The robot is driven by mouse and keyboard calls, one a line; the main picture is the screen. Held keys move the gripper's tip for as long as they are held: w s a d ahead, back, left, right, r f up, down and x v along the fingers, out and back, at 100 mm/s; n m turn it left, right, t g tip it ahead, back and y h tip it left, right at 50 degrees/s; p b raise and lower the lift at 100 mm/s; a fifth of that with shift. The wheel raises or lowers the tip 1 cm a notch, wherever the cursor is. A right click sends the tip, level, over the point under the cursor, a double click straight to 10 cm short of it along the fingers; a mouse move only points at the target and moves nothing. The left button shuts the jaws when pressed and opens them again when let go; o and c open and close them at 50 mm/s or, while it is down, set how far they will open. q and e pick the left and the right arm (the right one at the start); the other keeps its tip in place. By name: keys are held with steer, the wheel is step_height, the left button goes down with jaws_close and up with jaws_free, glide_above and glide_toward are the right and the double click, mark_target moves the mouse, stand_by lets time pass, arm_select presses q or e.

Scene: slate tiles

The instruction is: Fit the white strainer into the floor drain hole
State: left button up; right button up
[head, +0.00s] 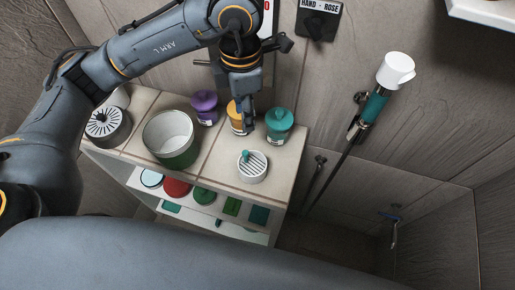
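The white strainer (252,167) is a round slotted piece with a teal knob on top. It sits on the tiled top of the shelf unit (215,160), near its front right corner. My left gripper (247,130) points down just behind the strainer, apart from it in the picture. It overlaps a yellow jar (235,115); I cannot tell if it touches the jar, and its finger opening is unclear. My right gripper is out of view. I see no floor drain hole.
A purple jar (205,108), a teal jar (279,125), a green-and-white pot (171,137) and a grey slotted cylinder (107,126) crowd the top. A hand shower (376,103) hangs on the right wall. Lower shelves hold coloured lids.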

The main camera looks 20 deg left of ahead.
arm_select(q)
glide_above(245, 152)
step_height(245, 152, down, 4)
steer(key=shift+s+f+p, duration=0.1)
steer(key=shift+s+p, duration=0.05)
steer(key=shift+p, duration=0.25)
steer(key=f, duration=0.1)
steer(key=f+p, duration=0.1)
steer(key=f, duration=0.2)
steer(key=shift+w+f, duration=0.25)
steer(key=shift+w, duration=0.05)
step_height(245, 152, down, 4)
steer(key=shift+s+r+p, duration=0.15)
steer(key=shift+r+p, duration=0.1)
steer(key=shift+p, duration=0.6)
steer(key=shift+f, duration=0.4)
jaws_close()
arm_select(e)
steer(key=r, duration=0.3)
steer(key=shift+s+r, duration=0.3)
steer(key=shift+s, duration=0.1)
